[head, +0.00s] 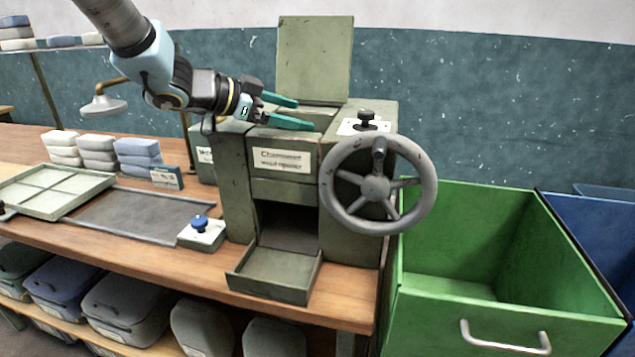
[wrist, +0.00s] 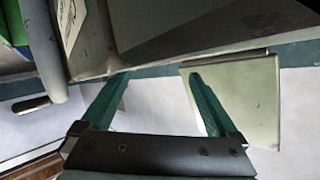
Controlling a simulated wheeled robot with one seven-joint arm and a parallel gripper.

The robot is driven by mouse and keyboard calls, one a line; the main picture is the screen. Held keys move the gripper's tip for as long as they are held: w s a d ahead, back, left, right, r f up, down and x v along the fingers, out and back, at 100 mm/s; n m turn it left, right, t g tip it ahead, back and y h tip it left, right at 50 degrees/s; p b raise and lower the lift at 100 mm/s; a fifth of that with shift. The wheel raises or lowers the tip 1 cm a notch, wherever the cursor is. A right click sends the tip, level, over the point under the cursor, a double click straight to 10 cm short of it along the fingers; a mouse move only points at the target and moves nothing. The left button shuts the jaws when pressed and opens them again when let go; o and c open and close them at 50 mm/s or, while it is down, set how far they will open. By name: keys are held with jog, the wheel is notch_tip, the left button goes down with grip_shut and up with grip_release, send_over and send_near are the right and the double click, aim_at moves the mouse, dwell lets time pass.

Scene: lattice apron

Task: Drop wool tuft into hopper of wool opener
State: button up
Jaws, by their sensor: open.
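The wool opener (head: 282,185) is a green-grey machine on the bench, with a name plate on its front and a large handwheel (head: 376,187) on its right. Its hopper lid (head: 315,60) stands raised at the back. My gripper (head: 304,113) is over the hopper at the machine's top, its two green fingers apart and pointing right. In the wrist view my gripper (wrist: 160,76) is open with nothing between the fingers. No wool tuft is visible in either view. The inside of the hopper is mostly hidden by my fingers and the front wall.
A shallow tray (head: 275,275) at the machine's foot looks empty. A black knob (head: 367,119) sits on its top right. A green bin (head: 470,260) stands at right. Stacked pale blocks (head: 98,153), a divided tray (head: 55,190) and a blue-knobbed box (head: 202,233) are left.

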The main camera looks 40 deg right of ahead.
jog(key=shift+a, duration=0.1)
jog(key=b+v, duration=0.1)
jog(key=v, duration=0.9)
jog(key=shift+w+a+r+b, duration=0.1)
jog(key=shift+a+r+b, duration=0.05)
jog(key=shift+a+b, duration=0.15)
